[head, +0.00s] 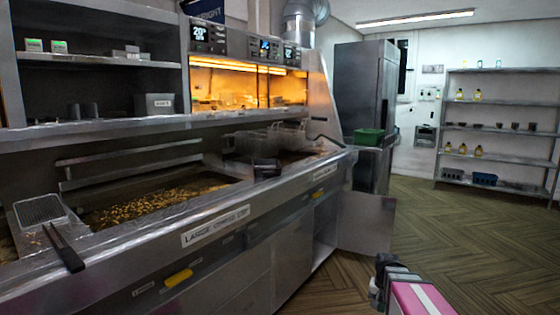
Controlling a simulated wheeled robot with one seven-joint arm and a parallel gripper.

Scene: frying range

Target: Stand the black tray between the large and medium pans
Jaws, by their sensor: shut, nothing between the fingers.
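My gripper (383,262) shows at the bottom right, low over the floor in front of the range; it is shut with nothing in it. The large pan (160,196) is the wide fryer at left, holding oil and many golden pieces. A further pan (300,157), likely the medium one, lies beyond it to the right. A small black object (266,168) sits on the divider between these pans; I cannot tell whether it is the black tray. No other clear black tray shows. My gripper is well apart from the pans.
Black-handled tongs (66,250) and a wire rack (40,211) lie at the left front. A cabinet door (366,222) stands open beyond the range. Shelving (500,130) lines the far right wall. The wooden floor (450,235) is clear.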

